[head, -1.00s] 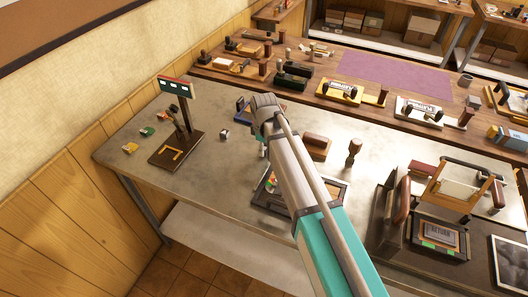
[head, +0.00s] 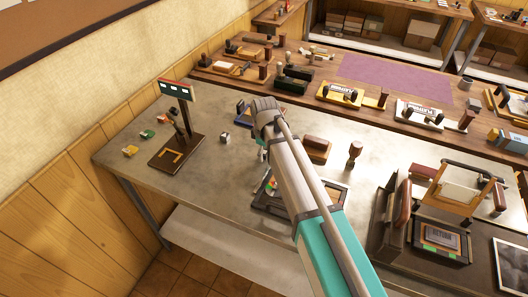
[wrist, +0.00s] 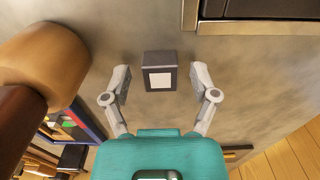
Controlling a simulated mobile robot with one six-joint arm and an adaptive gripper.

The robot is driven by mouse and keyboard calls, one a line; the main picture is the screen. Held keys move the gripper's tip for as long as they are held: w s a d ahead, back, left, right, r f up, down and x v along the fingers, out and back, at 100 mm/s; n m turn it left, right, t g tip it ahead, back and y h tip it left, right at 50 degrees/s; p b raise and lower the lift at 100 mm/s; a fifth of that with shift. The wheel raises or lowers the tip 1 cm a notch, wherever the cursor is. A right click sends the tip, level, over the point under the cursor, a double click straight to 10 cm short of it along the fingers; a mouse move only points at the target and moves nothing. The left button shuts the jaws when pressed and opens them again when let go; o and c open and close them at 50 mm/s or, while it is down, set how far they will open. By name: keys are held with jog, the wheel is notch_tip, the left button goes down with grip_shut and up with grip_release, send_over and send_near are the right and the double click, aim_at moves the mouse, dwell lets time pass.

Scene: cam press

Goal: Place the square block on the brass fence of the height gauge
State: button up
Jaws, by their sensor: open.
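The square block (head: 224,137) is a small dark cube with a white square face. It stands on the grey bench between the height gauge and my arm. In the wrist view the block (wrist: 160,72) shows between my fingertips, with a gap on each side. My gripper (wrist: 160,84) is open and empty; in the head view my arm hides most of it. The height gauge (head: 178,88) stands at the left of the bench, with a dark base and a post topped by a display. The brass fence (head: 170,157) is an L-shaped strip on its base, with nothing on it.
Small coloured pieces (head: 131,151) lie left of the gauge. A blue-edged item (head: 241,110) is behind the block. A black tray (head: 262,201) lies front right, partly behind my arm. A wooden handle (wrist: 48,62) looms close at left in the wrist view. Bench around the block is clear.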

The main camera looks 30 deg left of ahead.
jog(key=shift+r, duration=0.15)
notch_tip(320, 180, up, 12)
jog(key=p, duration=1.2)
jog(key=shift+o, duration=0.5)
jog(key=shift+r+p, duration=0.15)
jog(key=shift+p, duration=0.2)
jog(key=shift+s+d+r+p, duration=0.15)
jog(key=shift+d+r+p, duration=0.15)
jog(key=shift+r+p, duration=0.45)
jog(key=shift+f, duration=0.1)
jog(key=b, duration=0.9)
send_over(266, 153)
notch_tip(266, 153, down, 8)
jog(key=shift+a+f, duration=0.1)
jog(key=shift+f, duration=0.15)
